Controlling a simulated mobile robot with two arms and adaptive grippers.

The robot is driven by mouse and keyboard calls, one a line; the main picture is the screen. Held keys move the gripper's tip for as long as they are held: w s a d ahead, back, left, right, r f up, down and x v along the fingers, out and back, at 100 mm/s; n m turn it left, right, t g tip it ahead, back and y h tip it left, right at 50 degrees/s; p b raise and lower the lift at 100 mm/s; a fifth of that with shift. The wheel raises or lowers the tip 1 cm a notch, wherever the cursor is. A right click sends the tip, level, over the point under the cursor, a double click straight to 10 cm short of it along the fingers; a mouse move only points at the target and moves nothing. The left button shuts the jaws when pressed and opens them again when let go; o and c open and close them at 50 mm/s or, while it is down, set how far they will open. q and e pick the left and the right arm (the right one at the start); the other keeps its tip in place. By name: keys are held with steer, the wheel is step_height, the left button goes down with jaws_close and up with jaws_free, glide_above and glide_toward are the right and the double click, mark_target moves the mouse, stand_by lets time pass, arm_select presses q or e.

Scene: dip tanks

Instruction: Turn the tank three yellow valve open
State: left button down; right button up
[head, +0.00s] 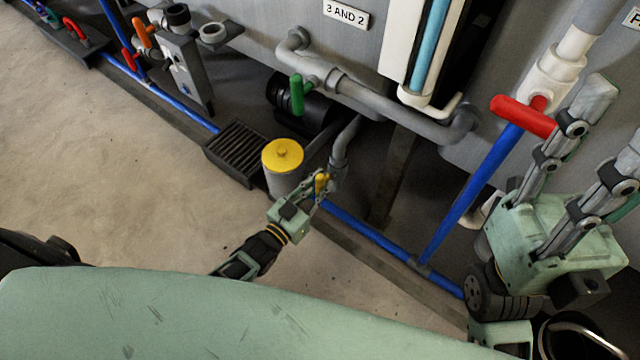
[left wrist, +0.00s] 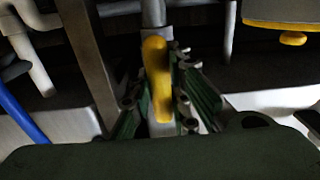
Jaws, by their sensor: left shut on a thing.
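The yellow valve handle (head: 321,183) sits on a grey vertical pipe, low beside the blue floor pipe. My left gripper (head: 318,185) is shut on it. In the left wrist view the yellow handle (left wrist: 157,82) stands between the two green-sided fingers (left wrist: 162,100) and runs roughly in line with the grey pipe behind it. The fingers hide part of the handle's sides and the valve body. My right gripper (head: 617,120) is at the right edge, its fingers apart and no object visible between them, beside a red valve handle (head: 524,116).
A grey canister with a yellow lid (head: 283,155) stands just left of my left gripper. A green valve handle (head: 297,95) is on the pipe above. The blue pipe (head: 375,238) runs along the floor. A dark grate (head: 236,150) lies left. The concrete floor (head: 110,180) is clear.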

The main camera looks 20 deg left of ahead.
stand_by(0.4)
arm_select(q)
steer(key=c, duration=1.6)
jaws_free()
steer(key=shift+c, duration=0.2)
steer(key=v, duration=1.2)
